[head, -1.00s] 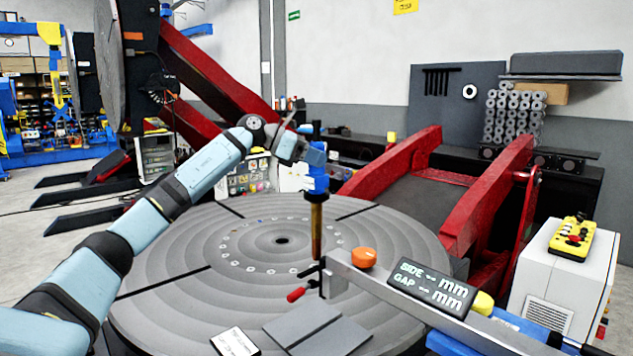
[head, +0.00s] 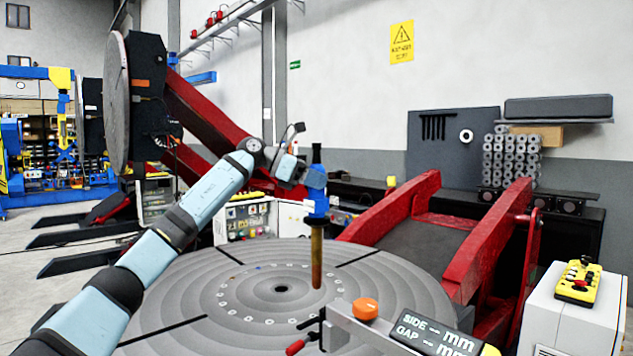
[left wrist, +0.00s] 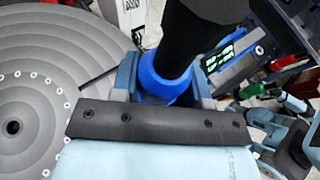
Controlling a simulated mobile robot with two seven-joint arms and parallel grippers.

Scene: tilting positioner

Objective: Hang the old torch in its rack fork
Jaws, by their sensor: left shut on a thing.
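The old torch (head: 317,255) is upright in the head view, with a dark top, a blue collar and a long copper-brown lower part. My left gripper (head: 313,180) is shut on it at the blue section. In the left wrist view, the torch's blue collar (left wrist: 165,83) and black body sit between the fingers. The torch's lower end shows in front of the round grey table (head: 210,310), apparently above it. I cannot clearly make out the rack fork. A dark wall panel (head: 455,165) with several hanging dark prongs stands at the back right.
A beam with an orange knob (head: 365,308) and a gap display (head: 435,333) reaches in at the lower right. A red-handled clamp (head: 296,346) is near the torch. Red positioner arms (head: 490,235) rise behind. A yellow control pendant (head: 578,282) lies on a white cabinet.

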